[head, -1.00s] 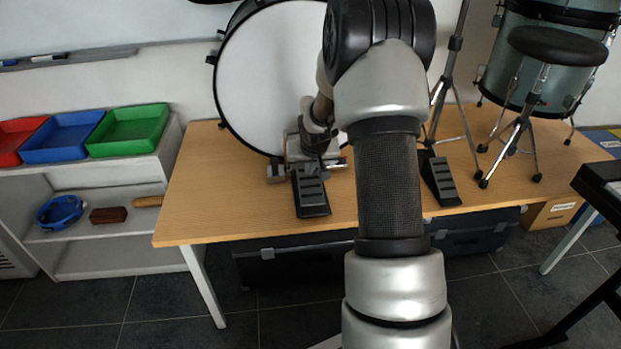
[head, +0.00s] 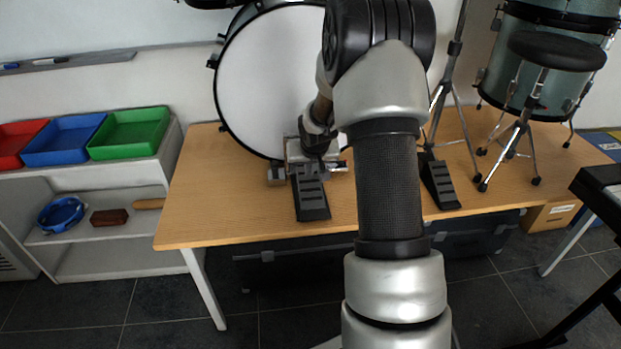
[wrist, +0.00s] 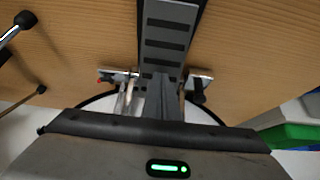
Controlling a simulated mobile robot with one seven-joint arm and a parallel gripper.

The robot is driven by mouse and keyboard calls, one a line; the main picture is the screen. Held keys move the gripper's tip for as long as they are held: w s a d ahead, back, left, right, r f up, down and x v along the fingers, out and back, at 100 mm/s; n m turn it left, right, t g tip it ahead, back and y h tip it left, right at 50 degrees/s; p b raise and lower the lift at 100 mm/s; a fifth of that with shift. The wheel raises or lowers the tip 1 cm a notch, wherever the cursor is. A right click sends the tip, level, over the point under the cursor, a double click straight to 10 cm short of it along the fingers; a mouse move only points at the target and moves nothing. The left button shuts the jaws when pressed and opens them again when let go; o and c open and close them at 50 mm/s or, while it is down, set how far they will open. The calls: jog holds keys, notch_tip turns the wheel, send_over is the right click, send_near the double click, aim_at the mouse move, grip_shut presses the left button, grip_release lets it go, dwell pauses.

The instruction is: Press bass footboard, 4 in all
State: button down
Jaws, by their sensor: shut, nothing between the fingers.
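The bass footboard (head: 311,199) is a dark ribbed pedal plate on the wooden table, in front of the white-faced bass drum (head: 270,75). It also shows in the wrist view (wrist: 170,22), running up from my fingers. My gripper (head: 314,164) points down at the drum-side end of the footboard. In the wrist view my gripper's fingers (wrist: 160,95) are together and empty, and they overlap that end of the board. I cannot tell for sure whether they touch it. The beater is hidden behind my gripper and arm.
A second pedal (head: 440,184) stands to the right, under a metal stand. A round stool (head: 556,50) is farther right. Red, blue and green trays (head: 128,133) sit on the left shelf. Bare tabletop (head: 215,200) lies left of the footboard.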

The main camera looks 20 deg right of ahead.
aim_at(311, 193)
jog(key=p+v, duration=0.3)
jog(key=v, duration=0.4)
jog(key=shift+p, duration=0.3)
dwell(0.4)
